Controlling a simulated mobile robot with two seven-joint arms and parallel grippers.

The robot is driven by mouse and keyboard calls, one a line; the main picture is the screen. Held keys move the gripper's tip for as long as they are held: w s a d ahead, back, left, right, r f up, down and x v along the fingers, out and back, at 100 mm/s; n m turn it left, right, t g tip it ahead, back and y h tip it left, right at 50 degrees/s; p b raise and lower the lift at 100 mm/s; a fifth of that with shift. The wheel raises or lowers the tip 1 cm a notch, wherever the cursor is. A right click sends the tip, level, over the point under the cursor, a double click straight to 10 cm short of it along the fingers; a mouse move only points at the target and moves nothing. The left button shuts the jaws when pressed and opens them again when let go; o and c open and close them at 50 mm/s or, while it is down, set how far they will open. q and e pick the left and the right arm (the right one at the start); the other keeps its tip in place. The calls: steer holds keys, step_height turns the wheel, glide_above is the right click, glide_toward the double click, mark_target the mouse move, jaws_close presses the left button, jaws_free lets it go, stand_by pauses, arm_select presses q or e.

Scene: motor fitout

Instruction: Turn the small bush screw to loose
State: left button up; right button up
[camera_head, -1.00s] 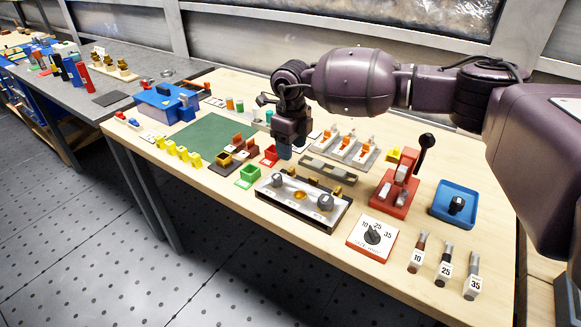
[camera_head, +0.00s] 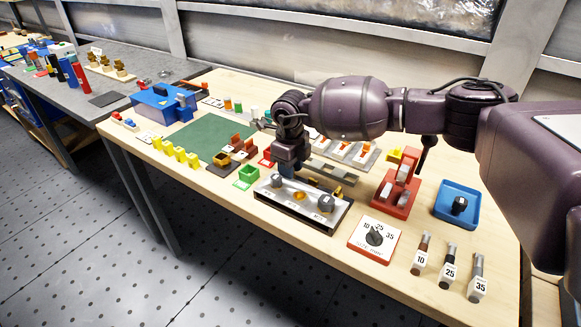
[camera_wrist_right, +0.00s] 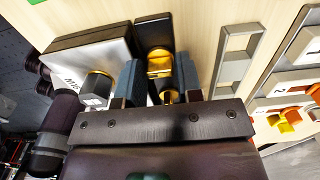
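A white-topped panel on a black base (camera_head: 300,213) carries two grey knobs, the left knob (camera_head: 276,181) and the right knob (camera_head: 326,204), with a gold round part (camera_head: 299,196) between them. Gold fittings (camera_head: 338,192) sit along its rear edge. I cannot tell which part is the small bush screw. My right gripper (camera_head: 290,171) points down at the rear left of the panel. In the right wrist view, its blue fingers (camera_wrist_right: 158,84) stand apart on either side of a gold fitting (camera_wrist_right: 160,64) on a black block. Contact is unclear. My left gripper is not in view.
A grey slotted bracket (camera_head: 331,174) lies behind the panel. A red lever stand (camera_head: 396,192), a blue tray (camera_head: 458,219) and a dial plate (camera_head: 374,240) stand to the right. Numbered tools line the front right.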

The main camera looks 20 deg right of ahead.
steer(key=c, duration=0.5)
